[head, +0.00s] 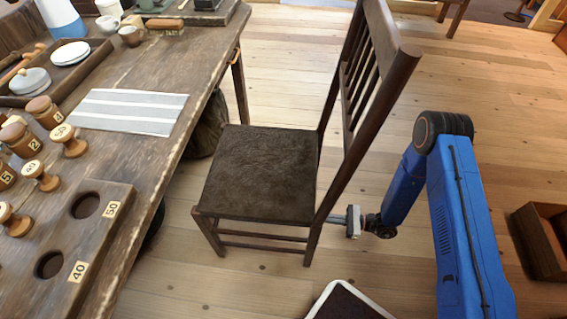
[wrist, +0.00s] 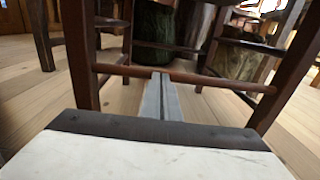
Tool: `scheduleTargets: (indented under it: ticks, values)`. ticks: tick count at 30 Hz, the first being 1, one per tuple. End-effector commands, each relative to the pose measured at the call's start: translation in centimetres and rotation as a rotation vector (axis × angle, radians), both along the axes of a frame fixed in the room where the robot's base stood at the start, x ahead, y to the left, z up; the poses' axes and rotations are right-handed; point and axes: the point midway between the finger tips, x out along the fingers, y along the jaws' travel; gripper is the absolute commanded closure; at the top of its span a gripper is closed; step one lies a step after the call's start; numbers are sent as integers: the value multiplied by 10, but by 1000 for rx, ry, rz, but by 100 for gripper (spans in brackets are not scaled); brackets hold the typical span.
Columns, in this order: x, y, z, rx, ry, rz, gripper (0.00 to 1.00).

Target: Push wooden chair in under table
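The dark wooden chair (head: 262,172) with a brown seat stands upright on the floor, right of the wooden table (head: 190,62). Its seat front faces the table and lies close to the table's edge, with its tall slatted back away from it. My gripper (head: 338,218) is low behind the chair, beside the rear leg. In the wrist view my gripper (wrist: 161,78) has its two grey fingers together, with nothing visible between them. Their tips reach the chair's lower rear crossbar (wrist: 205,79), between the two back legs. I cannot tell whether they touch it.
The table carries turned spools (head: 69,141), a numbered holed board (head: 110,232), a striped cloth (head: 128,111) and a tray with dishes. A wooden crate (head: 541,240) stands on the floor at right. Dark rounded objects sit under the table. Floor right of the chair is mostly clear.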

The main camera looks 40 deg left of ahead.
Motion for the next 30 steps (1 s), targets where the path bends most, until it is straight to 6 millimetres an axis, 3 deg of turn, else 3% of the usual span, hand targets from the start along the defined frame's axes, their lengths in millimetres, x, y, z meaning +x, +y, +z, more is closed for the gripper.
scheduleTargets:
  ticks: [30]
  values:
    - [-32,51,0,0,-1,5,100]
